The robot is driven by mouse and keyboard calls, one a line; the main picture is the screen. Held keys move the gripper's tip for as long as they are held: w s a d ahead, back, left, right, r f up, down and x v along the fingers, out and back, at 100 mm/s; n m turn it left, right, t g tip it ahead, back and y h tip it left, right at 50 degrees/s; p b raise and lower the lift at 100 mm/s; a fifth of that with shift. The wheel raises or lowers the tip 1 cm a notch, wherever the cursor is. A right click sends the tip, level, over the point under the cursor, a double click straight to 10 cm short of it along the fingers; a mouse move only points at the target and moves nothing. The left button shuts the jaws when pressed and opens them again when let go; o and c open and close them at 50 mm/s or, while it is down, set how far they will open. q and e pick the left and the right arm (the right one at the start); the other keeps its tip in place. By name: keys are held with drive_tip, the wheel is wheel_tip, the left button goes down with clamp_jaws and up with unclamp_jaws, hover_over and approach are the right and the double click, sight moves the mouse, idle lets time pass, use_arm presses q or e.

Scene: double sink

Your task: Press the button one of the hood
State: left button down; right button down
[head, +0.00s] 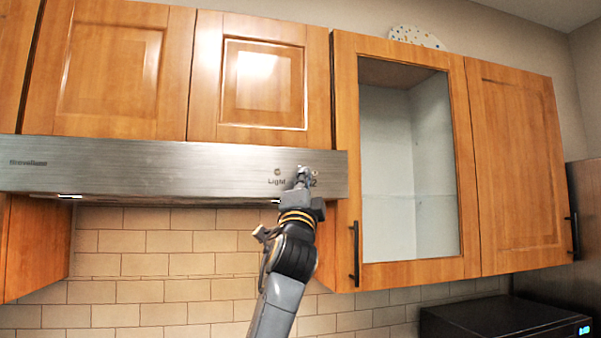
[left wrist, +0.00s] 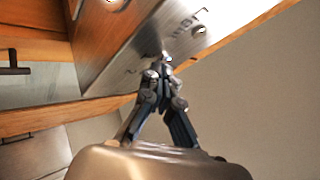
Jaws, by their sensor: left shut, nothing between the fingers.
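The range hood (head: 150,170) is a brushed steel band below the wooden cabinets. Its controls are at the right end. A small round button (head: 277,172) sits above the word "Light", and a "2" marking shows farther right. My left gripper (head: 303,176) is shut and empty, with its fingertips at the panel between "Light" and "2", covering that part. In the left wrist view, the shut fingertips (left wrist: 161,60) are at or very near the hood face (left wrist: 125,50); contact cannot be told. A round button (left wrist: 199,30) shows beside lettering. My right gripper is not in view.
Wooden cabinets (head: 262,85) are above the hood. A glass-front cabinet (head: 347,130) with a dark handle (head: 355,254) stands right of it. A tiled wall (head: 160,265) lies below, and a dark appliance (head: 500,315) is at lower right.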

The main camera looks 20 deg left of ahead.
use_arm(q)
drive_tip(key=shift+s, duration=0.15)
drive_tip(key=shift+s+d, duration=0.1)
drive_tip(key=shift+s, duration=0.1)
drive_tip(key=shift+s+d, duration=0.1)
drive_tip(key=s+d+b, duration=0.1)
drive_tip(key=s, duration=0.1)
drive_tip(key=s+d+b, duration=0.1)
drive_tip(key=s+d, duration=0.1)
drive_tip(key=shift+s+d, duration=0.15)
drive_tip(key=shift+s, duration=0.25)
idle(0.5)
